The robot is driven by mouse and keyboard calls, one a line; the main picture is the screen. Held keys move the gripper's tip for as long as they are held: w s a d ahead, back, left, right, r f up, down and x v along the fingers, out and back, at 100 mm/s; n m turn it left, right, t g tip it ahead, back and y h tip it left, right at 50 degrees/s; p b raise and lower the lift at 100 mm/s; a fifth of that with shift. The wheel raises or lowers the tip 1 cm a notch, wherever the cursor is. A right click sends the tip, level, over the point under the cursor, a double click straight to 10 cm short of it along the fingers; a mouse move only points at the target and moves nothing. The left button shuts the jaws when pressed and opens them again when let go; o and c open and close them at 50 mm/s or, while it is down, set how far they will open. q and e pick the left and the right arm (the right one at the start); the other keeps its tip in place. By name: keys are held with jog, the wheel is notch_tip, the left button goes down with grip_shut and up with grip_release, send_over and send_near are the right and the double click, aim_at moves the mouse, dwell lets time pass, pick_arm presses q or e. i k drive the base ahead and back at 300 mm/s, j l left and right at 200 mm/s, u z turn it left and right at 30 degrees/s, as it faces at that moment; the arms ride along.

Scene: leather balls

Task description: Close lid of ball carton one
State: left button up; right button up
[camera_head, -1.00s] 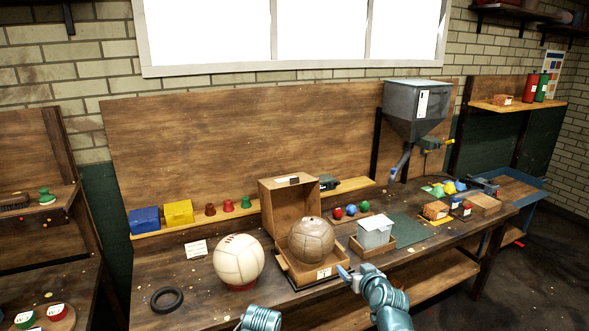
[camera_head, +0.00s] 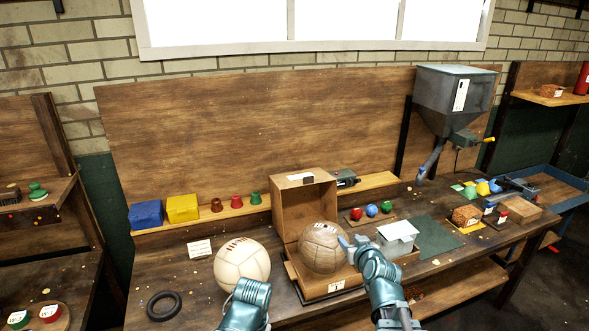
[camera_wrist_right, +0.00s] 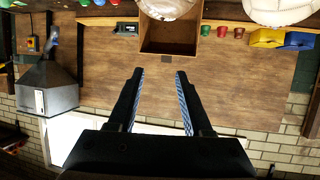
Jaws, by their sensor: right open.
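The ball carton (camera_head: 335,291) stands open on the bench, its brown lid (camera_head: 304,204) raised upright at the back. A brown leather ball (camera_head: 323,248) sits in it. In the right wrist view the open carton lid (camera_wrist_right: 169,38) shows at the top, upside down, with a ball (camera_wrist_right: 168,8) in front. My right gripper (camera_head: 352,245) is just right of the brown ball in the head view; whether it touches cannot be told. Its two fingers (camera_wrist_right: 158,90) are apart and empty. My left arm comes in at the bottom, below the white ball; its fingers do not show clearly.
A white leather ball (camera_head: 241,263) stands left of the carton. A white-lidded box (camera_head: 397,236) is close on the right, near coloured balls (camera_head: 372,210) on a small board. A black ring (camera_head: 164,304) lies at front left. A grey hopper (camera_head: 452,100) hangs at right.

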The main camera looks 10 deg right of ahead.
aim_at(300, 199)
jog(key=i+l+u, duration=0.4)
jog(key=i+l, duration=0.4)
jog(key=i, duration=0.1)
